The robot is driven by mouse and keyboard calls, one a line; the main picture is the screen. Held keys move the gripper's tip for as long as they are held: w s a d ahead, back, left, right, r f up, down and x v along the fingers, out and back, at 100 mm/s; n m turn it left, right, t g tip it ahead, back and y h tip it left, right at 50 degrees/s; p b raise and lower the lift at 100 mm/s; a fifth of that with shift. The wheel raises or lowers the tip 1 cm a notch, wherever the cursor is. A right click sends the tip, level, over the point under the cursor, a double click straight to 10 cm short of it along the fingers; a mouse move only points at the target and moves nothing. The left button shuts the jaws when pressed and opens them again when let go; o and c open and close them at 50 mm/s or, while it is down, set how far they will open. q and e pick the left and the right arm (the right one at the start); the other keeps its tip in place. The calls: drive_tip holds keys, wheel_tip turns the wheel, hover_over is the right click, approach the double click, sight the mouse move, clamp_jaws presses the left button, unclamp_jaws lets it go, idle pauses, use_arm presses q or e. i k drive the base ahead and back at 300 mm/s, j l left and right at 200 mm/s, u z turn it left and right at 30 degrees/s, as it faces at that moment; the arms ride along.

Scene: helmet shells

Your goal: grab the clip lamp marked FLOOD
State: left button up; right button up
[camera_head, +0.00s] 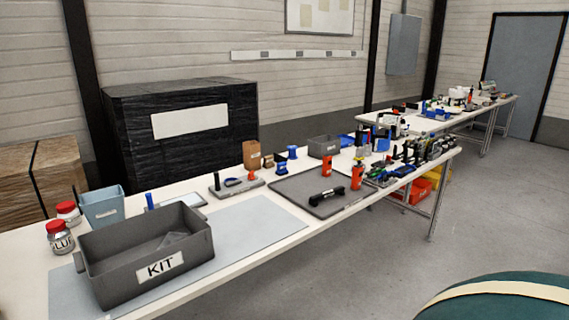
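I cannot read the word FLOOD on anything here, so I cannot tell which thing is the marked clip lamp. A black object with light ends (326,196) lies on the dark grey tray (290,189) on the near table. Two orange and dark upright objects stand close by, one at the tray's back edge (327,166) and one at its right (357,176). Several small black, green and blue items (407,158) crowd the table's right end, too small to tell apart. Neither of my grippers is in view.
A grey bin labelled KIT (150,255) stands on a pale mat (262,233) at the near left. Red-lidded jars (61,237) and a blue-grey bin (102,208) stand beside it. A second table (412,122) is behind. The floor at right (500,200) is clear beyond a green rounded thing (500,300).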

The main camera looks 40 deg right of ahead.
sight(326, 168)
drive_tip(key=l+u, duration=0.3)
drive_tip(key=l, duration=0.25)
drive_tip(key=l+u, duration=0.25)
drive_tip(key=l, duration=0.25)
drive_tip(key=l+u, duration=0.15)
drive_tip(key=l, duration=0.4)
drive_tip(key=k+l+u, duration=0.15)
drive_tip(key=l, duration=0.85)
drive_tip(key=k+l, duration=0.15)
drive_tip(key=l, duration=0.3)
drive_tip(key=l+u, duration=0.1)
drive_tip(key=l, duration=0.35)
drive_tip(key=k+l, duration=0.15)
drive_tip(key=l, duration=0.3)
drive_tip(key=k+l, duration=0.1)
drive_tip(key=l, duration=0.35)
